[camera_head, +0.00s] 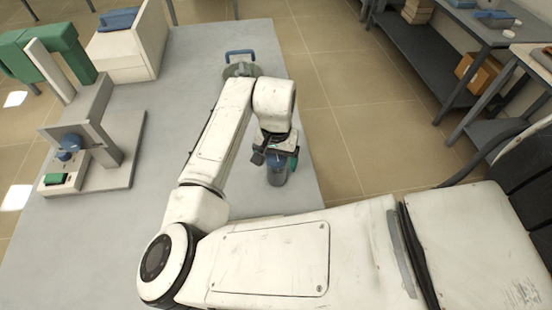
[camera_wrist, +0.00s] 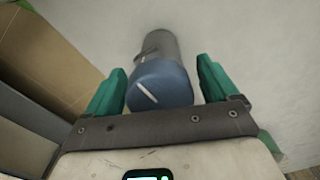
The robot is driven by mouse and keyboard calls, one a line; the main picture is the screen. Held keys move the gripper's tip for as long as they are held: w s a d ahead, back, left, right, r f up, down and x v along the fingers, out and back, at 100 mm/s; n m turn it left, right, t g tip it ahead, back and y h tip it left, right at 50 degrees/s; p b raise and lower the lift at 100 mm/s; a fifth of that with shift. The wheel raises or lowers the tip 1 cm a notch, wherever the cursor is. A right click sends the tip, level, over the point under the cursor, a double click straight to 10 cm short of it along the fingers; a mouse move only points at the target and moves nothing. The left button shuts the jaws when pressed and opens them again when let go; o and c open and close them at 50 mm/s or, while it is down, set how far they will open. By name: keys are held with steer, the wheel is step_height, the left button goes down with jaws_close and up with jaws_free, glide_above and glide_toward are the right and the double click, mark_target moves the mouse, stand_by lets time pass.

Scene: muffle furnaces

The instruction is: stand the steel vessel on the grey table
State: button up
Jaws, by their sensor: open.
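The steel vessel (camera_head: 277,174) is on the grey table (camera_head: 180,130), near its right edge in the head view. In the wrist view the vessel shows a grey body (camera_wrist: 162,43) and a blue end with a white mark (camera_wrist: 160,85) nearest the camera. It looks upright, with its far end meeting the pale table surface. My gripper (camera_wrist: 161,68) is open, its green fingers on either side of the blue end, with visible gaps. In the head view my gripper (camera_head: 277,158) is right above the vessel and hides its upper part.
Dark shelving (camera_head: 440,60) stands across the tiled floor at right.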

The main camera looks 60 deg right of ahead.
step_height(320, 180, up, 12)
steer(key=shift+f, duration=0.1)
stand_by(1.0)
